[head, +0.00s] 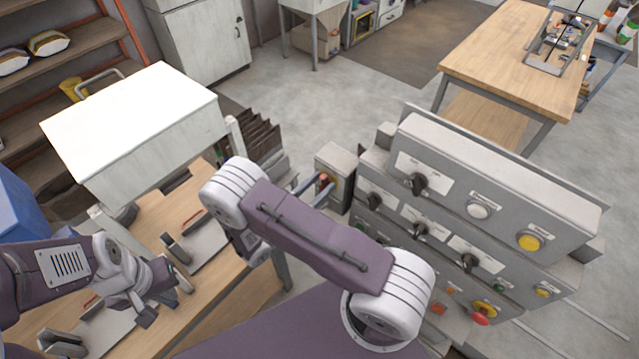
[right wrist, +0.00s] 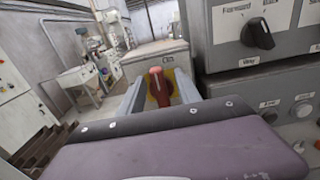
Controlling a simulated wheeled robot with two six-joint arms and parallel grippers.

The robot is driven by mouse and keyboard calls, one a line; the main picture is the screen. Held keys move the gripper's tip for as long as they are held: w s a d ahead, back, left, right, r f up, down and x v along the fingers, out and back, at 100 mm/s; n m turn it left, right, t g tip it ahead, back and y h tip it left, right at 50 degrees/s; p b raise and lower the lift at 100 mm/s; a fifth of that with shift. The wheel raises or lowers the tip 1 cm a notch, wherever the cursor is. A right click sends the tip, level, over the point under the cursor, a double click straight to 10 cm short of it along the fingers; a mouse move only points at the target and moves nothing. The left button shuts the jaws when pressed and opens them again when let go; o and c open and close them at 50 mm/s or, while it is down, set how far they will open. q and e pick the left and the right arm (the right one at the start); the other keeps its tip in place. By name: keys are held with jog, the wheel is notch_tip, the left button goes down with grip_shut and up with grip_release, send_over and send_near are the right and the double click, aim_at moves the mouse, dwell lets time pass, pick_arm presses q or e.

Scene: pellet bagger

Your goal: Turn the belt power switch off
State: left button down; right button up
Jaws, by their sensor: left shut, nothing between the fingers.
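A small grey switch box (head: 337,165) stands left of the big control panel. Its red lever (head: 324,179) also shows in the right wrist view (right wrist: 159,88), on a yellow plate, standing roughly upright in that picture. The label on the box is too blurred to read surely. My right gripper (right wrist: 155,92) is open, with one finger on each side of the red lever and visible gaps beside it. In the head view my right forearm hides most of that hand. My left gripper (head: 152,305) is shut and empty over the wooden bench.
The grey control panel (head: 480,170) with black knobs and coloured buttons is close on the right. A wooden bench (head: 225,290) with metal parts and a white-topped cabinet (head: 130,115) are on the left. Open floor lies behind.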

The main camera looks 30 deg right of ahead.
jog(key=shift+w+a, duration=0.1)
jog(key=shift+w, duration=0.05)
grip_shut()
jog(key=shift+n, duration=0.4)
jog(key=shift+w+a+f+n, duration=0.15)
jog(key=shift+w+f+n, duration=0.2)
jog(key=shift+n, duration=2.5)
jog(key=shift+w+a+f+n, duration=0.1)
jog(key=shift+w+f+n, duration=0.25)
jog(key=shift+n, duration=2.55)
jog(key=shift+w+a+f+n, duration=0.15)
jog(key=shift+w+f+n, duration=0.15)
jog(key=shift+n, duration=2.55)
grip_release()
jog(key=shift+o, duration=0.3)
jog(key=shift+d+f+b, duration=0.1)
jog(key=shift+b, duration=0.2)
